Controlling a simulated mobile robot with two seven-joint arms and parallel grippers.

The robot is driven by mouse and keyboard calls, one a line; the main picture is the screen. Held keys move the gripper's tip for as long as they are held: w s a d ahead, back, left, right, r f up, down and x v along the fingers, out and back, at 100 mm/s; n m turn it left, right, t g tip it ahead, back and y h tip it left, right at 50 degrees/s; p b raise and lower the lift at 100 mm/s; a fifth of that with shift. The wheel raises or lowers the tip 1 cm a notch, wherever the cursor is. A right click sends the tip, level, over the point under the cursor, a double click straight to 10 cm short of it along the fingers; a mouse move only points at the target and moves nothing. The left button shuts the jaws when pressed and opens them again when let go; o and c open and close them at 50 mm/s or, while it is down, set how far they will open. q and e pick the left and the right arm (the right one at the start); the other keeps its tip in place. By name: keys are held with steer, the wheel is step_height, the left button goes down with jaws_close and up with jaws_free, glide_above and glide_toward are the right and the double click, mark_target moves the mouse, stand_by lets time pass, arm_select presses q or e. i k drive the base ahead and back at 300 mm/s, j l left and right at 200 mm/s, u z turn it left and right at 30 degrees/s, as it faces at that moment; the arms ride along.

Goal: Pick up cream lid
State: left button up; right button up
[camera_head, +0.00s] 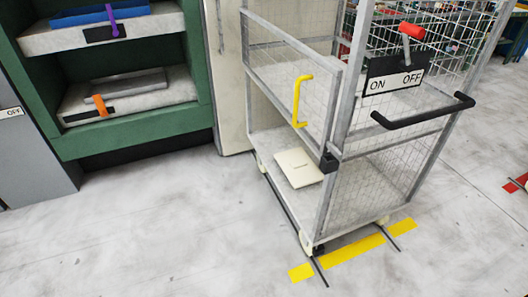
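The cream lid (298,167) is a flat, pale square lying on the bottom shelf of a grey wire-mesh cart (272,146). A small dark mark shows near its middle. It appears to lie flat, and the cart's front post stands just right of it. Neither of my grippers shows in the head view.
The cart has a yellow handle (298,100), a black handle (424,114) and an ON/OFF switch panel (396,80) with a red-knobbed lever. A green press (140,132) stands at left. Yellow floor marks (352,250) lie before the cart. The front floor is clear.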

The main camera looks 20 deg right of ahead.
mark_target(297, 166)
steer(key=i+j, duration=0.1)
steer(key=i, duration=0.6)
steer(key=i+j, duration=0.1)
steer(key=i, duration=0.6)
steer(key=i+j+z, duration=0.15)
steer(key=i+z, duration=0.3)
steer(key=i+j+z, duration=0.3)
steer(key=z, duration=0.2)
steer(key=i, duration=0.1)
